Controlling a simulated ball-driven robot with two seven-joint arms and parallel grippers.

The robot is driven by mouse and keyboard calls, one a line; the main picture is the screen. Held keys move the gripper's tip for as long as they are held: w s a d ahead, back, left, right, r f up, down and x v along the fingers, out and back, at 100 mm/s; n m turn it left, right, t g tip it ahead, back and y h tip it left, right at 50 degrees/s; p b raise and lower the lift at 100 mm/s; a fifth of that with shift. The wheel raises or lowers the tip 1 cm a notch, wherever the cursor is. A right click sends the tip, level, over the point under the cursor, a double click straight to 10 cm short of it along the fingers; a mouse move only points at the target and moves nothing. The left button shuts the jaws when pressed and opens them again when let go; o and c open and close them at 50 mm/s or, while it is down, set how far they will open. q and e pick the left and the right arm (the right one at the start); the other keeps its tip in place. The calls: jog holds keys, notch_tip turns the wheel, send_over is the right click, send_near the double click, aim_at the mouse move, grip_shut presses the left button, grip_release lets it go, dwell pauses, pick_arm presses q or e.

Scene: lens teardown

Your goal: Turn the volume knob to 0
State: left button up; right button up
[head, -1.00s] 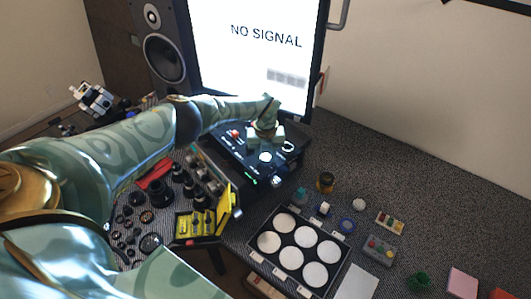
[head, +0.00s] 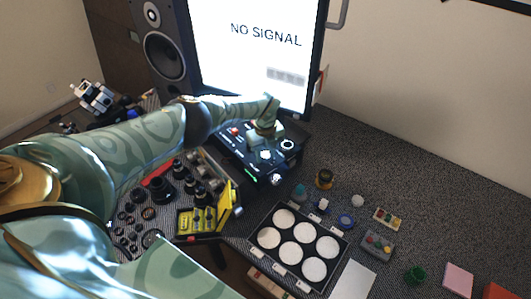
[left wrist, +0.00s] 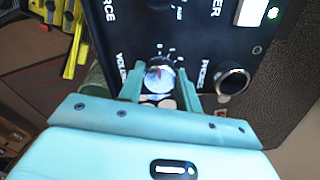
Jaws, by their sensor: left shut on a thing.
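The black amplifier-like box (head: 236,150) stands below the monitor, with knobs and small lights on its panel. In the left wrist view, the silver volume knob (left wrist: 158,76) sits on the dark panel among white tick marks, beside partly covered lettering that starts "VOLU". My left gripper (left wrist: 160,88) is shut on this knob, one teal finger on each side. The knob's pointer cannot be made out clearly. In the head view, my left gripper (head: 267,132) is over the panel and hides the gripped knob. My right gripper is not in view.
A round socket or knob (left wrist: 232,79) by the "PHONES" lettering is close to the right finger. The monitor (head: 255,50) rises behind the box. A yellow case (head: 205,217), lens parts (head: 160,190) and a tray of white discs (head: 259,240) are in front. The mat at right is partly clear.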

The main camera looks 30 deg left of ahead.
aim_at(265, 154)
pick_arm(q)
jog(key=shift+w+a+r, duration=0.1)
jog(key=o, duration=1)
notch_tip(265, 154, up, 7)
jog(key=p, duration=0.3)
notch_tip(265, 154, up, 9)
jog(key=shift+p, duration=0.4)
